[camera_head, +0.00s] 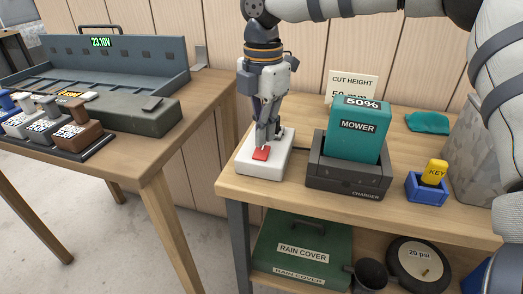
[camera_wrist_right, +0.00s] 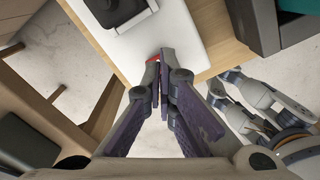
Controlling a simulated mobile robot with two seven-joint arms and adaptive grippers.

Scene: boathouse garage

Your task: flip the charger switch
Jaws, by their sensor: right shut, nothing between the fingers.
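The charger switch is a white box with a red rocker (camera_head: 260,153) on the wooden bench, left of the charger (camera_head: 345,178). My right gripper (camera_head: 262,143) points down at the rocker, shut and empty, its fingertips at the rocker's far side. I cannot tell whether they touch it. In the right wrist view the white switch box (camera_wrist_right: 133,48) lies beyond the shut fingers, and only a sliver of red shows past the tips. My left gripper (camera_wrist_right: 222,88) shows at the lower right of the wrist view, with fingers apart and empty.
The teal mower battery (camera_head: 358,143) stands in the charger. A yellow key (camera_head: 434,172) sits in a blue holder at the right. The lower shelf holds a green rain cover box (camera_head: 302,248) and a gauge. A second bench with a grey tray (camera_head: 115,65) stands left.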

